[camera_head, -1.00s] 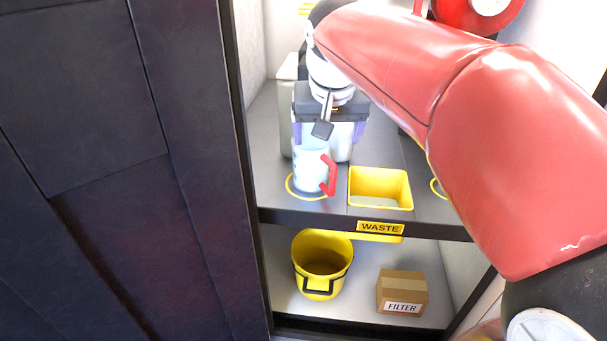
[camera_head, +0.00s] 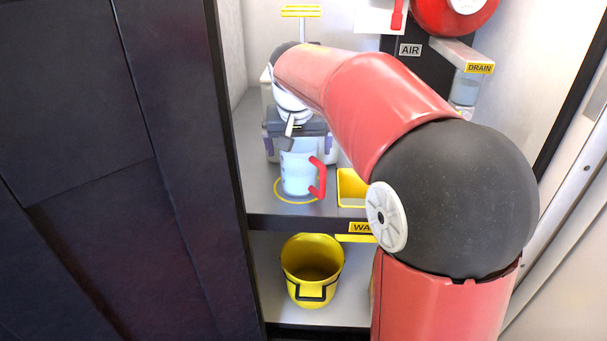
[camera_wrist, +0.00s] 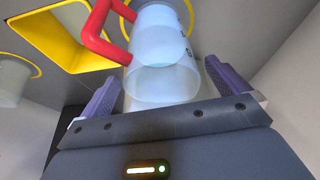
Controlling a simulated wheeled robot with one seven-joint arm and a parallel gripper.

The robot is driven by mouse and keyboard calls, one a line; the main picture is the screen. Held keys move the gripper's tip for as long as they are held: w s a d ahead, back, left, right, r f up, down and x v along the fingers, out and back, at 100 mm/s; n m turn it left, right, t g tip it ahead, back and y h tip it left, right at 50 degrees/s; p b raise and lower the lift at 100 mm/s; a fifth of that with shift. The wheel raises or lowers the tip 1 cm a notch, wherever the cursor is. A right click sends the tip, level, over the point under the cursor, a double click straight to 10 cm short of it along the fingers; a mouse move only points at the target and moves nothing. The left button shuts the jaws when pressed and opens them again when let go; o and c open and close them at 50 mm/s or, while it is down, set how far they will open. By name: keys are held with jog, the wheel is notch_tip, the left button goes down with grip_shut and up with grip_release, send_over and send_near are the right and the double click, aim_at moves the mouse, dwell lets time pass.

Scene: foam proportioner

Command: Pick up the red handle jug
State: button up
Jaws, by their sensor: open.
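The red handle jug (camera_head: 297,172) is a pale, translucent jug standing on the shelf inside a yellow ring (camera_head: 284,199). Its red handle (camera_head: 320,178) points right in the head view. My gripper (camera_head: 298,143) is at the jug's upper part, with purple finger pads on either side. In the wrist view the open gripper (camera_wrist: 165,84) has the jug (camera_wrist: 158,50) between its two fingers, with gaps showing beside the jug. The handle (camera_wrist: 97,35) shows at upper left there. The back of the jug is hidden in the head view.
A yellow bucket (camera_head: 312,262) stands on the lower shelf. A dark panel (camera_head: 110,170) fills the left side. A drain unit (camera_head: 469,75) is on the back wall.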

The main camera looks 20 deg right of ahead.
jog(key=shift+x, duration=1.45)
jog(key=c, duration=1.3)
jog(key=shift+o, duration=0.2)
jog(key=shift+r, duration=0.1)
